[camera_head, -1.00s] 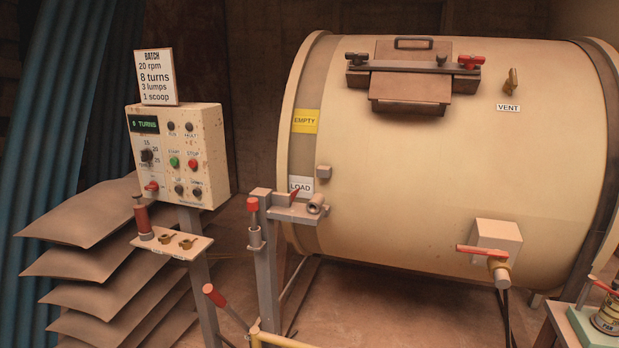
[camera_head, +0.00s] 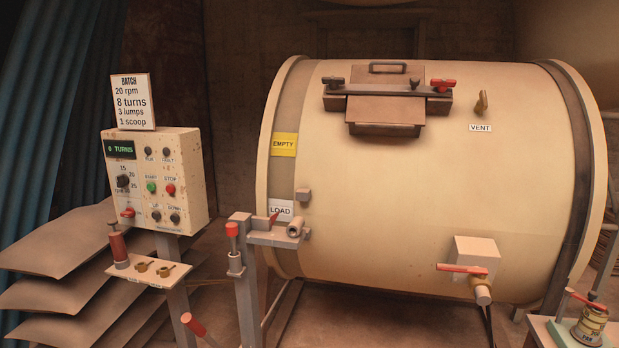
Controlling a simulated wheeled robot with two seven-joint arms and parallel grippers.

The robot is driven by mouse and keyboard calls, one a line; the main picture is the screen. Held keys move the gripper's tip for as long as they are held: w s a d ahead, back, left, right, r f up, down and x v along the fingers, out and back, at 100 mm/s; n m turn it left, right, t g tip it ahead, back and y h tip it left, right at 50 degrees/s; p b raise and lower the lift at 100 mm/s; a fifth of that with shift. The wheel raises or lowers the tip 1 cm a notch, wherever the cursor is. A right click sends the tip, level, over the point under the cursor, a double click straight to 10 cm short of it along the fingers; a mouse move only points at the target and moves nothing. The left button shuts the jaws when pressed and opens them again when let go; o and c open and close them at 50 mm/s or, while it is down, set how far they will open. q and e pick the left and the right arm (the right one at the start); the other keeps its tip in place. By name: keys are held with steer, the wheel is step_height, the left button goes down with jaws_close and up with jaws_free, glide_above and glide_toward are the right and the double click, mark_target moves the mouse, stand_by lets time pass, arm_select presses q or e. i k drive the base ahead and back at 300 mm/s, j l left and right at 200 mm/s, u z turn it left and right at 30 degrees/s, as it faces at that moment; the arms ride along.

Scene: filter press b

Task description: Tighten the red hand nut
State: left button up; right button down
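The red hand nut (camera_head: 443,84) sits at the right end of the dark clamp bar (camera_head: 388,91) across the hatch (camera_head: 384,117) on top of the big cream drum (camera_head: 400,190). A dark nut (camera_head: 333,82) sits at the bar's left end. From here I cannot tell how tight the red nut is. Neither of my grippers shows in the head view.
A control box (camera_head: 155,180) reading 0 TURNS stands at left, with a small shelf (camera_head: 147,269) of tools below. A post with a red-topped pin (camera_head: 232,230) stands before the drum. A red-handled valve (camera_head: 462,268) juts from the drum front. A small table (camera_head: 540,330) is at lower right.

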mark_target(442, 87)
steer(key=i+j+z, duration=0.15)
steer(key=i+j, duration=0.5)
steer(key=i, duration=0.1)
